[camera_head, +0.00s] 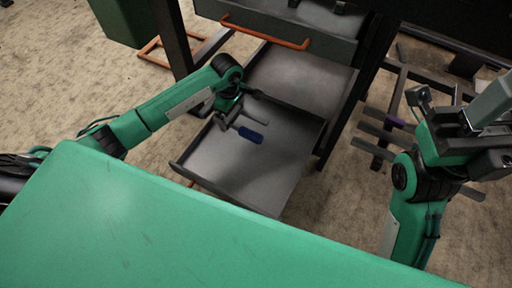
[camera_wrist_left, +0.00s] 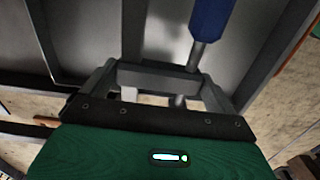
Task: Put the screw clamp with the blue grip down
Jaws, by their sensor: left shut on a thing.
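The screw clamp has a blue grip (camera_head: 250,135) and a grey metal body. It is in my left gripper (camera_head: 232,108), which is shut on the metal part, over the open lower drawer (camera_head: 225,165). In the left wrist view the blue grip (camera_wrist_left: 210,18) and its steel rod point up and away from my left gripper (camera_wrist_left: 160,85), with a grey bar across between the fingers. I cannot tell whether the clamp touches the drawer floor. My right gripper (camera_head: 462,112) is raised at the right, away from the drawers; its finger opening is unclear.
The lower drawer has bare floor around the clamp. An upper drawer with an orange handle (camera_head: 265,32) is above and behind it, with dark items inside. A metal rack (camera_head: 385,125) with bars stands at the right.

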